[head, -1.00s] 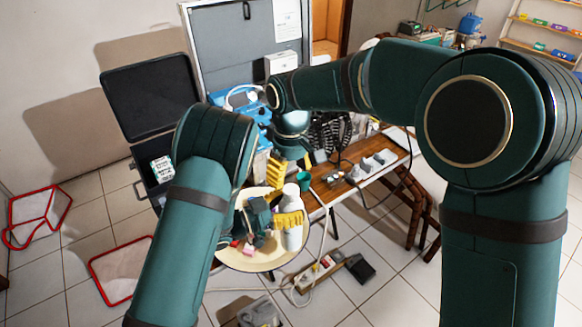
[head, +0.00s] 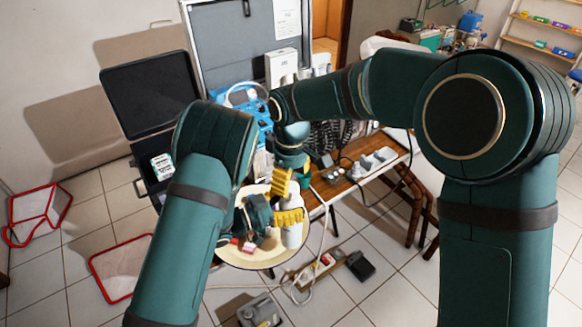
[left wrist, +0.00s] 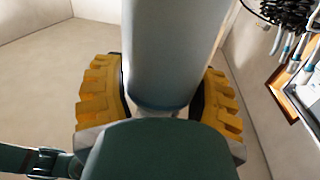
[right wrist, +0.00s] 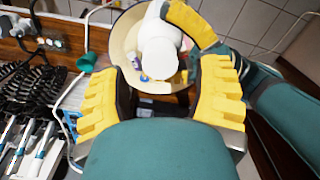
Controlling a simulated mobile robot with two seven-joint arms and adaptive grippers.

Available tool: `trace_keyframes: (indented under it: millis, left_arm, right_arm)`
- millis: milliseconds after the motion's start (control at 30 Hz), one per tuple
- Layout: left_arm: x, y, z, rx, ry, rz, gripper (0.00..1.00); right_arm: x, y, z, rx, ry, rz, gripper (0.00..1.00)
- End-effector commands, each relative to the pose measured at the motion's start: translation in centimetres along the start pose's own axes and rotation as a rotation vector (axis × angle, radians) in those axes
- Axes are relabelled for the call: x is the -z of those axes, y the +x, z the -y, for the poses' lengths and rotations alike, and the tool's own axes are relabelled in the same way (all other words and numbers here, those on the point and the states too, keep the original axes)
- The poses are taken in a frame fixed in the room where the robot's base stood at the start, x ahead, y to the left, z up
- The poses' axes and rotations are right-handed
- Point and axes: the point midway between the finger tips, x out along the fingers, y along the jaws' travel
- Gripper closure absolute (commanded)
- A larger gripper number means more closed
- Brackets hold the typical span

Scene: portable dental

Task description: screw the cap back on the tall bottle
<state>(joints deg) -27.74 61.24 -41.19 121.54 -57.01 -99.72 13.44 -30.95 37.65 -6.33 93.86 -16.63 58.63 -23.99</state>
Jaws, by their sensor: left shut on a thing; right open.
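The tall white bottle (head: 292,236) is upright over the round cream tray (head: 232,256). My left gripper (head: 287,217) is shut around its body, and the left wrist view shows the bottle (left wrist: 172,50) between both yellow fingers (left wrist: 160,80). My right gripper (head: 281,182) is open above the bottle's top. In the right wrist view the bottle's round white top (right wrist: 158,60) lies between the spread fingers (right wrist: 163,72), with no clear contact. I cannot tell whether that top is the cap or the bare neck; no separate cap is distinguishable.
Small pink and dark items lie on the tray. A green cup (right wrist: 87,62) stands on the wooden table (head: 335,188) beside it. Dental hoses (right wrist: 30,95), an open black case (head: 150,95) and a blue unit (head: 243,98) are close by. A power strip lies on the floor.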

Motion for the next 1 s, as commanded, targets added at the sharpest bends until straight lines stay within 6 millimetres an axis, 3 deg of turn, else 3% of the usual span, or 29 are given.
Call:
trace_keyframes:
  millis: [100, 300, 667, 700, 867, 1000]
  left_arm:
    - [0.0, 0.0, 0.0, 0.0, 0.0, -0.001, 1.0]
    - [0.0, 0.0, 0.0, 0.0, 0.0, -0.001, 1.0]
    - [0.0, 0.0, 0.0, 0.0, 0.0, -0.001, 1.0]
    - [0.0, 0.0, 0.0, 0.0, 0.0, -0.001, 1.0]
    - [0.0, 0.0, 0.0, 0.0, 0.0, -0.001, 1.0]
    - [0.0, 0.0, 0.0, 0.0, 0.0, -0.001, 1.0]
  right_arm:
    - [-0.1, 1.8, 0.0, 0.002, 0.001, 0.003, 0.36]
    - [0.0, 3.6, 0.0, 0.0, 0.001, 0.001, 0.36]
    - [0.0, 4.0, 0.0, 0.0, 0.001, 0.0, 0.36]
    - [0.0, 4.0, 0.0, 0.0, 0.001, 0.0, 0.41]
    - [0.0, 3.9, 0.0, 0.0, 0.001, 0.0, 0.97]
    - [0.0, 3.9, 0.0, 0.0, 0.001, 0.0, 1.0]
